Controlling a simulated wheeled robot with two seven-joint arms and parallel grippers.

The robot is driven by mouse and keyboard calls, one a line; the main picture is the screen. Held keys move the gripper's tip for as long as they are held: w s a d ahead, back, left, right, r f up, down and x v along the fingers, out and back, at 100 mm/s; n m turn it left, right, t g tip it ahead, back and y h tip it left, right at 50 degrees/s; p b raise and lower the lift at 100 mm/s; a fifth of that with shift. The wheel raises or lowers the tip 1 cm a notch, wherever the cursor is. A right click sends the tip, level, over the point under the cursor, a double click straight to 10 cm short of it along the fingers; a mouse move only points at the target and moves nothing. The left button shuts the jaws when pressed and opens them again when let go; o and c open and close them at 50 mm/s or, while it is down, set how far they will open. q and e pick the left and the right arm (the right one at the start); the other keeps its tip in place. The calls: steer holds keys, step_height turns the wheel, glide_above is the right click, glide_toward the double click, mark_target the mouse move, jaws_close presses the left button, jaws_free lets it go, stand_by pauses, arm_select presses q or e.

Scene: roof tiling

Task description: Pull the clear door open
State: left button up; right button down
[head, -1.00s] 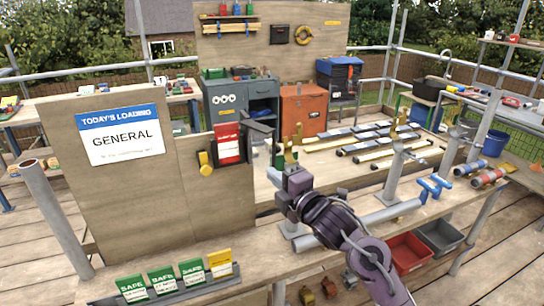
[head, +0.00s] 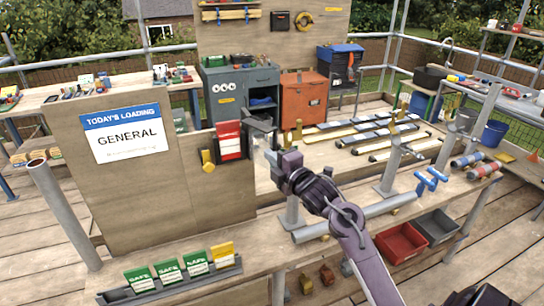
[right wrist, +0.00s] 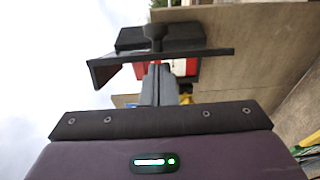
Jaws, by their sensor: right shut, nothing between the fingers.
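A red and white card (head: 230,141) sits in a dark holder on the plywood board. A dark piece (head: 261,123) juts out to the right of the holder. I cannot make out the clear pane of the door itself. My right gripper (head: 270,158) is shut and empty, just below and right of that dark piece. In the right wrist view, the shut grey fingers (right wrist: 160,84) point at a dark bar with a black knob (right wrist: 157,36), with the red and white card partly hidden behind. Whether the fingers touch it cannot be told. My left gripper is not in view.
A "GENERAL" sign (head: 127,133) is on the board. A rack of green and yellow cards (head: 180,280) stands on the bench below. A grey pipe (head: 345,222) lies near my right arm.

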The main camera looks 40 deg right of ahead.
steer(key=d+y, duration=0.1)
steer(key=d+n+y+b, duration=0.1)
steer(key=d, duration=0.1)
steer(key=shift+w, duration=0.2)
stand_by(0.3)
steer(key=shift+b, duration=0.3)
